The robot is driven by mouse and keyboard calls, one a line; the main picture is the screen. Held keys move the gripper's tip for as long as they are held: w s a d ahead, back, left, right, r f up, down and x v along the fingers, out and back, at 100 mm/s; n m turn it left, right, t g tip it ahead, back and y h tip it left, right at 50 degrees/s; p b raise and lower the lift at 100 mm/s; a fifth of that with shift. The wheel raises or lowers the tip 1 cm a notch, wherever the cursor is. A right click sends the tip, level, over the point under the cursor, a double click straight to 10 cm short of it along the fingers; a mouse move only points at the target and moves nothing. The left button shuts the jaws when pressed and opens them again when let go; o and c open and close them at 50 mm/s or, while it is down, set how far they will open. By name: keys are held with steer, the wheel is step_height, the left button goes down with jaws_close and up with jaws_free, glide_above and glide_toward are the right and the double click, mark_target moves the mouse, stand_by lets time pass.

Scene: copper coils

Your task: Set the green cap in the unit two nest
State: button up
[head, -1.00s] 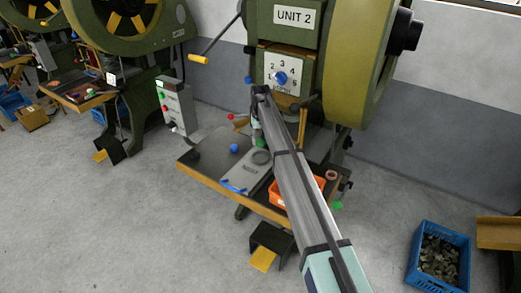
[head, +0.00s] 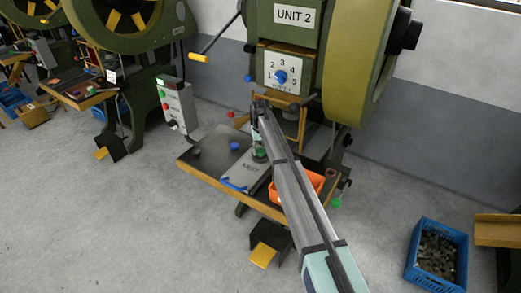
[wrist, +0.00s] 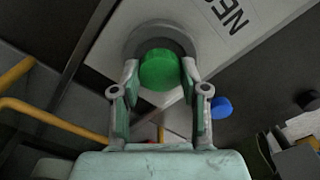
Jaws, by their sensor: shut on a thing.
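The green cap (wrist: 160,70) is between the fingertips of my gripper (wrist: 158,82) in the wrist view, held on both sides. It overlaps the dark round ring of the nest (wrist: 133,44), whose far rim shows beyond it. I cannot tell whether the cap touches the ring or is just above it. In the head view the green cap (head: 261,153) is over the nest plate (head: 240,176) on the unit two table, and my arm hides part of that area.
A blue cap (head: 234,146) sits on the table left of the plate; it also shows in the wrist view (wrist: 221,107). An orange bin (head: 314,181) stands on the right of the table. The unit two press (head: 292,40) rises behind. A blue crate (head: 438,250) is on the floor.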

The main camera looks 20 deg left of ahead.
mark_target(260, 151)
steer(key=shift+f, duration=0.25)
steer(key=o, duration=1.1)
step_height(260, 151, up, 13)
steer(key=b, duration=0.3)
steer(key=shift+f, duration=0.15)
